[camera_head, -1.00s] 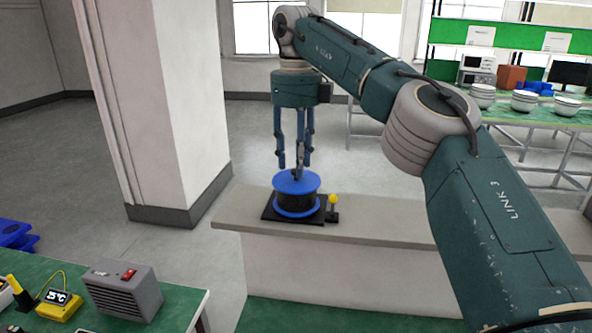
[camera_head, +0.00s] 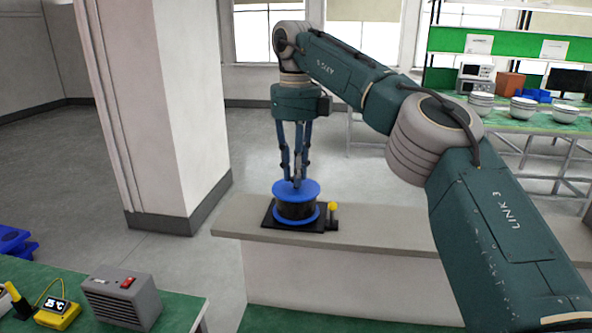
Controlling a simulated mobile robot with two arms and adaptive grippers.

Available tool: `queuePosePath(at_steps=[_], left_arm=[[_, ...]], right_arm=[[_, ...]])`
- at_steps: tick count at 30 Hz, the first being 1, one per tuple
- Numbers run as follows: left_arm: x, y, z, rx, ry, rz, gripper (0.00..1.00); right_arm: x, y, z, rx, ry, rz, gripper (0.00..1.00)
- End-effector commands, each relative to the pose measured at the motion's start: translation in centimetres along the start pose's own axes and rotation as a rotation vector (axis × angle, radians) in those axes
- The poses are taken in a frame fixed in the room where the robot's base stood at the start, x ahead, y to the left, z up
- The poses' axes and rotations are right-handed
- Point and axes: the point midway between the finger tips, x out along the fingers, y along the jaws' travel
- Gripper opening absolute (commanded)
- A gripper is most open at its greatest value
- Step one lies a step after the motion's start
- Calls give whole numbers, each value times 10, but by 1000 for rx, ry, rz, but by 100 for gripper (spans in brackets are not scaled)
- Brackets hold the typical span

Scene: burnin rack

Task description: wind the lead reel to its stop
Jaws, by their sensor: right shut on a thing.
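The lead reel (camera_head: 296,206) has blue upper and lower flanges around a dark drum, and stands upright on a black base plate (camera_head: 270,221) on the grey ledge. My right gripper (camera_head: 297,184) points straight down over the reel's top flange, its fingers close together. It is shut on a small part at the reel's top, probably its handle, which the fingers mostly hide. A yellow-knobbed post (camera_head: 332,207) stands just right of the reel. I cannot make out any stop mark. My left gripper is out of view.
The grey ledge (camera_head: 390,222) is clear right of the reel. A square pillar (camera_head: 165,110) stands to the left. A grey box with a red switch (camera_head: 122,300) and a yellow meter (camera_head: 57,311) sit on the near green bench. Stacked bowls (camera_head: 523,109) are on a far bench.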

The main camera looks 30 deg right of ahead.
Motion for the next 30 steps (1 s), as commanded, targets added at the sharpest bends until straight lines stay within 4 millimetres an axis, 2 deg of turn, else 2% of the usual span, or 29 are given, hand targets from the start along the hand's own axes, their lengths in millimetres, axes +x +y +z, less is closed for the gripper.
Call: queuePosePath(at_steps=[8, 30], left_arm=[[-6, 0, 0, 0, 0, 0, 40], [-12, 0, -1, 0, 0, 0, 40]], right_arm=[[-2, 0, 0, 168, -3, 0, 0], [-2, -1, 1, 867, -4, 1, 0]])
